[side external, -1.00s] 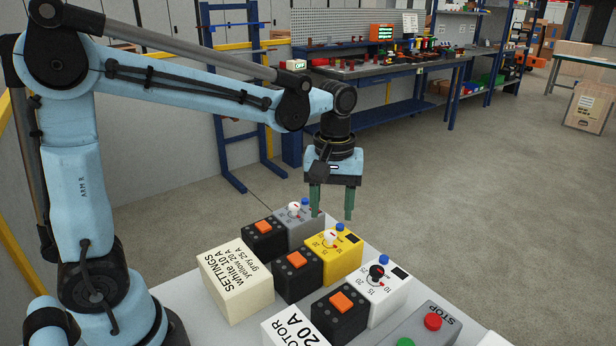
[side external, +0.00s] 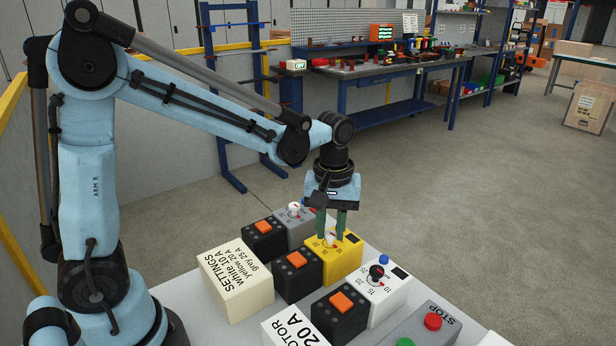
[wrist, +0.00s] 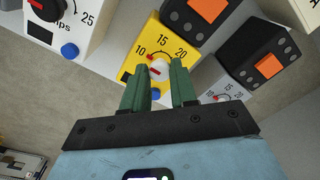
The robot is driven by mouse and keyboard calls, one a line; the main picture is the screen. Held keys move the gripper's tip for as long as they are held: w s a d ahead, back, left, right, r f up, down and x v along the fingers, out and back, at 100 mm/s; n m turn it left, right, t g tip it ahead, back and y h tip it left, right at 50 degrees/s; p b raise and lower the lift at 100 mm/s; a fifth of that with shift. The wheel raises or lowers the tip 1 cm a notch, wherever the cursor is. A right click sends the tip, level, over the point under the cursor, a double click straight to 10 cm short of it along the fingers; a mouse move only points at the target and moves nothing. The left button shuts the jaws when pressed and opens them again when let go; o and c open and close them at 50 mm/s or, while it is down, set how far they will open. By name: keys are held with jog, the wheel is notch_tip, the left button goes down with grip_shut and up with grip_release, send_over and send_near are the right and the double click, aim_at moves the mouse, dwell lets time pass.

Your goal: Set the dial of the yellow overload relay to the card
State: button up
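The yellow overload relay (side external: 345,262) stands mid-row on the pale bench; the wrist view also shows it (wrist: 143,50). Its white dial (wrist: 160,70) has a red mark on its left side in the wrist view, with 10, 15 and 20 printed around it. The exact setting is hard to read. My gripper (side external: 331,236) is down over the relay, its green fingers either side of the dial and apparently touching it. The relay's blue button is hidden in the side view.
A grey relay (side external: 296,225) and a white relay (side external: 383,297) with a black dial flank the yellow one. Black blocks with orange tops (side external: 297,262) stand in front. A grey box with red and green buttons (side external: 428,328) is at the lower right.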

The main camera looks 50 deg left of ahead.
grip_shut()
jog(key=shift+m, duration=0.3)
jog(key=m, duration=0.5)
jog(key=shift+m, duration=0.3)
jog(key=m, duration=1.1)
jog(key=shift+m, duration=0.3)
jog(key=m, duration=0.5)
jog(key=shift+m, duration=0.4)
